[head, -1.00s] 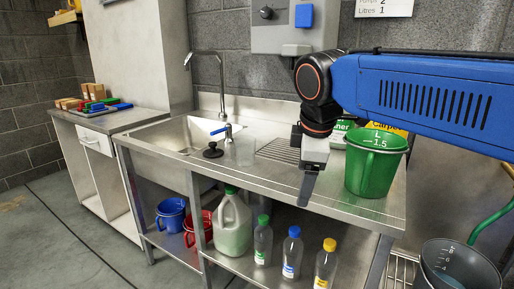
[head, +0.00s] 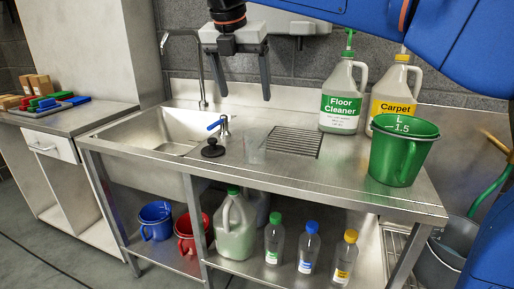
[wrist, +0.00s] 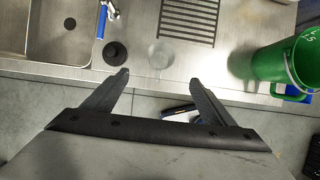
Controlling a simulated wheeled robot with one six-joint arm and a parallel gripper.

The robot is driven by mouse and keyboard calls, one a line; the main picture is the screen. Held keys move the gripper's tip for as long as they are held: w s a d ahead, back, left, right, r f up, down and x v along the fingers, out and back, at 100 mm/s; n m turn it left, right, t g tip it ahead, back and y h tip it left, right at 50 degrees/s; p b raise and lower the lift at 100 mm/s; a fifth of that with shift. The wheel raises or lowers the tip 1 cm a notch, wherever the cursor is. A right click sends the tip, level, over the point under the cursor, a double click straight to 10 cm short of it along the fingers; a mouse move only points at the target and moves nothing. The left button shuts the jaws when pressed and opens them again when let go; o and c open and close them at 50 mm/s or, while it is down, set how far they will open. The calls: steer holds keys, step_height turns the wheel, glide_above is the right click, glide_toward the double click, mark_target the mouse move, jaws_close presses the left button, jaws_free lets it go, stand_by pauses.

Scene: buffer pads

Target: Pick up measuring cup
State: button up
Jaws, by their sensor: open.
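The measuring cup (head: 255,150) looks like a clear, see-through cup standing on the steel counter, right of the black sink plug and left of the ribbed drain area. It also shows in the wrist view (wrist: 160,55) as a faint round shape just beyond the fingertips. My gripper (head: 243,92) is open and empty, pointing down above the back of the counter, over the cup's area in the head view. In the wrist view my gripper (wrist: 160,78) has its two fingers spread, with the cup between their lines and apart from them.
A black plug (head: 213,148) and blue-handled tap (head: 221,127) stand close left of the cup. A green bucket (head: 398,160), Floor Cleaner jug (head: 341,105) and Carpet jug (head: 392,92) stand right. The sink (head: 160,137) is left. The counter's front strip is clear.

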glide_toward(254, 135)
steer(key=f, duration=0.2)
steer(key=d+f, duration=0.1)
steer(key=f, duration=0.4)
steer(key=shift+s+d+f, duration=0.15)
steer(key=shift+s+d, duration=0.05)
steer(key=shift+s, duration=0.1)
steer(key=c, duration=1.1)
